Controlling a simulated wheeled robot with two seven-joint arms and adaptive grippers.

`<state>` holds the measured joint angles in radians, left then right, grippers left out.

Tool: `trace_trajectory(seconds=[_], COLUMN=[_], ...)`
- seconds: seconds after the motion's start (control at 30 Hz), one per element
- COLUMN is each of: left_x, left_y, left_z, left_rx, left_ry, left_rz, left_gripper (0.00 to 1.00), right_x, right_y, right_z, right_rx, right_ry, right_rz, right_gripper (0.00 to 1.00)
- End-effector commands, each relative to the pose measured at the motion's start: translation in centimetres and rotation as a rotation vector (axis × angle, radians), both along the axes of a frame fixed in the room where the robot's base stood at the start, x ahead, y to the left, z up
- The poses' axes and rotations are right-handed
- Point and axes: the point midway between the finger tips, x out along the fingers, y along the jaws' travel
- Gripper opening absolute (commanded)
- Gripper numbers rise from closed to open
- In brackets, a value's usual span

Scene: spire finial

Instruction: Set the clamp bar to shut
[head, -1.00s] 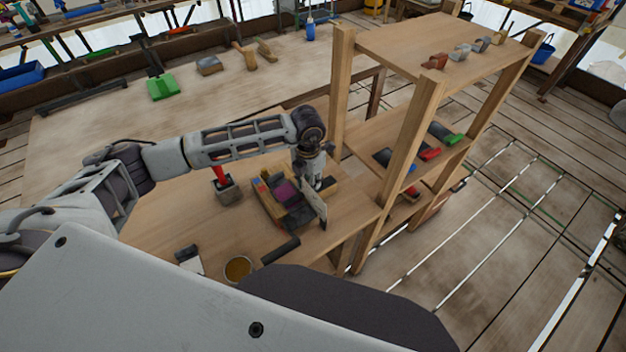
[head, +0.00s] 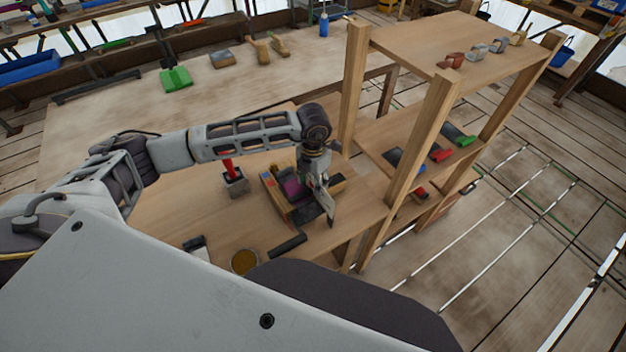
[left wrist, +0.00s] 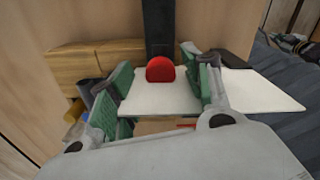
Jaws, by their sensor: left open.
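The clamp fixture (head: 278,206) is a wooden block with purple and dark parts on the bench, partly hidden under my left arm. In the left wrist view, a dark upright bar (left wrist: 158,25) with a red rounded knob (left wrist: 160,70) at its near end looks like the clamp bar. My right gripper is not in view.
A wooden shelf unit (head: 432,120) stands close to the right of the fixture. A red-handled tool in a grey block (head: 235,184) stands to its left.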

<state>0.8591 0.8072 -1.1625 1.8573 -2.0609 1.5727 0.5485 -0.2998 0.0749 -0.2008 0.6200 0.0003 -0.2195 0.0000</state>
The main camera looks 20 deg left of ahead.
Motion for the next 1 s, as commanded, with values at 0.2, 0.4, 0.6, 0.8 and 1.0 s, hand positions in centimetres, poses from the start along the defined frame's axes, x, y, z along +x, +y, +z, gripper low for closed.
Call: trace_trajectory(seconds=[0.2, 0.4, 0.6, 0.8, 1.0], left_x=[0.0, 0.1, 0.1, 0.0, 0.0], left_y=[0.0, 0.0, 0.0, 0.0, 0.1], left_z=[0.6, 2.4, 5.2, 8.2, 10.7], left_rx=[0.000, -0.001, 0.000, -0.001, -0.001], left_ry=[-0.001, -0.003, -0.003, -0.003, -0.002], left_rz=[0.000, -0.001, 0.000, 0.000, 0.001], left_gripper=[0.49, 0.49, 0.49, 0.49, 0.49], right_x=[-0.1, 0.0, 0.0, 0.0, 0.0], right_y=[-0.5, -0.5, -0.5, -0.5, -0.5], right_z=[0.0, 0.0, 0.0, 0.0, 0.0], right_rx=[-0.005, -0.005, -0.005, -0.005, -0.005], right_ry=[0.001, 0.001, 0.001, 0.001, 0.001], right_rz=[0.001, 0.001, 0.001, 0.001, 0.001], right_gripper=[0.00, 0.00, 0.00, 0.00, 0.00])
